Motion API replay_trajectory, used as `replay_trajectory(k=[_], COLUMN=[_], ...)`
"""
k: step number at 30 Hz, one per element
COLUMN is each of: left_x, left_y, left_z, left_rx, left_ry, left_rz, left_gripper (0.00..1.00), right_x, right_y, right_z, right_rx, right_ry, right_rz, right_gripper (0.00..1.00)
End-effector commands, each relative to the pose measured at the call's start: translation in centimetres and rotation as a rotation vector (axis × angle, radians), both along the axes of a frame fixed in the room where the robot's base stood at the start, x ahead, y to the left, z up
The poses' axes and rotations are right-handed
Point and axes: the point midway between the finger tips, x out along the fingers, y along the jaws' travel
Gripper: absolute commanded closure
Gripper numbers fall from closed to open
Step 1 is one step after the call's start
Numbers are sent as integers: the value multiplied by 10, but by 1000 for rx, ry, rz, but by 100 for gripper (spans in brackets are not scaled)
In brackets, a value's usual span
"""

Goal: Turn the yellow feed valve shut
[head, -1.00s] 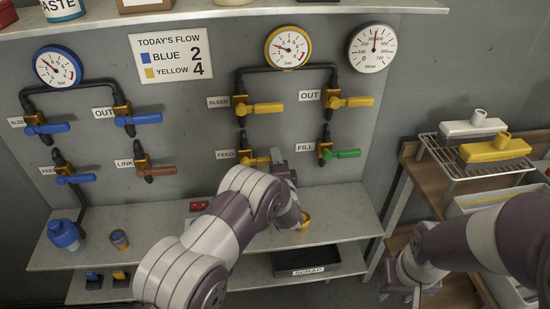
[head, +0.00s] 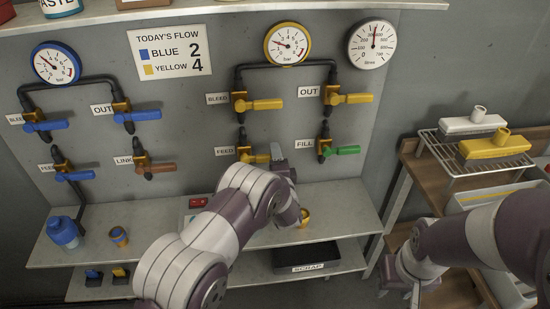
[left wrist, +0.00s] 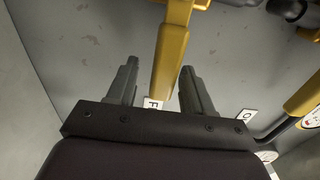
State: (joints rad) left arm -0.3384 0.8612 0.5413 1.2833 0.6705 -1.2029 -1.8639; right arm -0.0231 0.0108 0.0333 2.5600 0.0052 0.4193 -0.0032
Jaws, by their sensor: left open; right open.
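The yellow feed valve (head: 246,152) is on the wall panel beside the FEED label (head: 226,151), its handle pointing right and partly hidden by my gripper. My left gripper (head: 278,157) is open at the handle's right end. In the left wrist view, a yellow handle (left wrist: 171,55) runs between the two spread fingers of my left gripper (left wrist: 158,72), with a gap on each side. I see no contact there. My right gripper (head: 399,285) is low at the right, away from the panel, small and partly hidden by its arm.
Nearby are the yellow bleed valve (head: 262,104), the yellow out valve (head: 350,98) and the green-handled fill valve (head: 343,150). A shelf (head: 340,205) runs below, with a dark scrap tray (head: 338,255) under it. A wire rack (head: 455,163) stands at the right.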

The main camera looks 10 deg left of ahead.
Motion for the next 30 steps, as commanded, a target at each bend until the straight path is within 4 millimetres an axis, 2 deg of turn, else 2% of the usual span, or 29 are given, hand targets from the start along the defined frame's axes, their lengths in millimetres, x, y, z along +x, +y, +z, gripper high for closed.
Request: replay_trajectory(k=[4,12,15,20,30], left_x=[-20,-90,-107,-121,-121], left_y=[-7,-27,-32,-35,-35], left_z=[-1,-1,-1,-1,-1], left_rx=[-1,1,1,1,1], left_ry=[2,3,1,1,1], left_rz=[-3,-4,-3,-1,0], left_gripper=[49,49,49,49,49], right_x=[0,0,0,0,0], right_y=[0,0,0,0,0], right_z=[-1,-6,-6,-7,-7], right_rx=[0,0,0,0,0], right_ry=[0,0,0,0,0], right_rz=[0,0,0,0,0], right_gripper=[57,57,57,57,57])
